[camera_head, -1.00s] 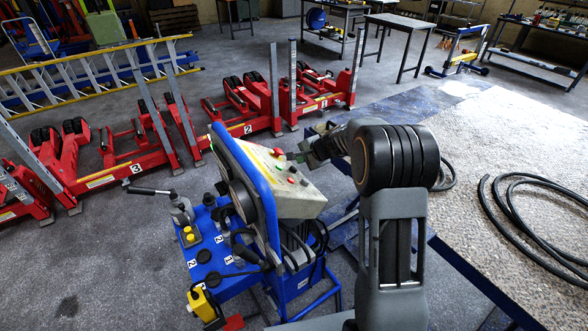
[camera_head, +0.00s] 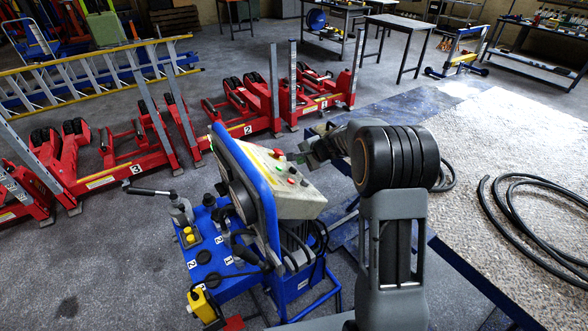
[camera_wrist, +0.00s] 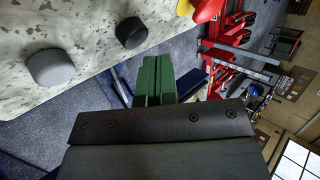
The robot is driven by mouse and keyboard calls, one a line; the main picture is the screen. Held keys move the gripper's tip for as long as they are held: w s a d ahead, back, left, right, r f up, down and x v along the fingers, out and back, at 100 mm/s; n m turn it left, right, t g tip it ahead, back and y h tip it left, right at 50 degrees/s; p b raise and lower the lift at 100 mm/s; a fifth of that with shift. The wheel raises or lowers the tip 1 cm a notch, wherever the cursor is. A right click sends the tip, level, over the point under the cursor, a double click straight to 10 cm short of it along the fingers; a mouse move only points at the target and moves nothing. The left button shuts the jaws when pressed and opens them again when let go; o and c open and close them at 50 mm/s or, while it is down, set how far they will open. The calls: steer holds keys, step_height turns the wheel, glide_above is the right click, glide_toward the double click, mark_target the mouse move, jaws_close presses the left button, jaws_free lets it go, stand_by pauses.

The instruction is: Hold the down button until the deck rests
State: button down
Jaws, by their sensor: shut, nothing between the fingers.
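The control box (camera_head: 297,200) is a pale, worn panel on a blue-framed cart, with red and green buttons on its face. My gripper (camera_head: 298,157) is at the upper right edge of this panel. In the wrist view its green-tipped fingers (camera_wrist: 154,78) are shut together and empty, apart from the buttons seen there. That view shows a grey button (camera_wrist: 50,67), a black button (camera_wrist: 131,32) and part of a red-and-yellow knob (camera_wrist: 205,9). No label is readable, so I cannot tell which is the down button. A worn textured deck (camera_head: 480,125) lies at right.
Red wheel-lift columns (camera_head: 245,108) stand behind and left of the cart. A black hose (camera_head: 515,205) lies coiled on the deck. A yellow ladder (camera_head: 90,70) and workbenches (camera_head: 400,30) are farther back. Open grey floor lies at left.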

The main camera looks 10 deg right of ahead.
steer(key=shift+f+b, duration=0.2)
steer(key=shift+b, duration=0.1)
stand_by(0.6)
steer(key=shift+s+a+f, duration=0.1)
steer(key=shift+a+f, duration=0.05)
steer(key=shift+a, duration=0.05)
steer(key=shift+s+a+f+b, duration=0.15)
steer(key=shift+a+f+b, duration=0.25)
steer(key=shift+b, duration=0.4)
stand_by(0.6)
steer(key=shift+d, duration=0.1)
stand_by(2.1)
steer(key=shift+w+d+r+p, duration=0.25)
steer(key=shift+d+r+p, duration=0.3)
steer(key=shift+r, duration=0.2)
steer(key=shift+w+d+r+p, duration=0.2)
steer(key=shift+d+r+p, duration=0.3)
steer(key=shift+r, duration=0.15)
steer(key=shift+w+d+r+p, duration=0.2)
steer(key=shift+d+r+p, duration=0.25)
steer(key=shift+r+p, duration=0.15)
steer(key=shift+w+d+r+p, duration=0.2)
steer(key=shift+d+r+p, duration=0.25)
steer(key=shift+r, duration=0.25)
stand_by(0.5)
